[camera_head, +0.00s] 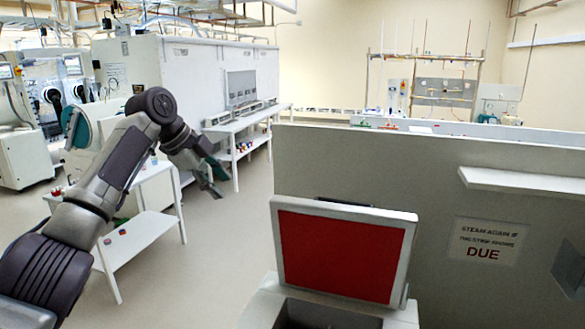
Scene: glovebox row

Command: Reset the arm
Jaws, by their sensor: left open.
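My left arm comes in from the left and reaches up and over. It bends down at the wrist. My left gripper (214,188) hangs fingers-down in the air above the floor and is open, with nothing seen between its fingers. It appears apart from the white benches and the grey partition. My right arm and gripper are not in view.
A white bench (146,228) with small coloured items is behind my left arm. A box with a raised red-faced lid (340,255) stands front centre. A grey partition (430,175) with a "DUE" sign (487,241) fills the right. Floor (215,265) between is clear.

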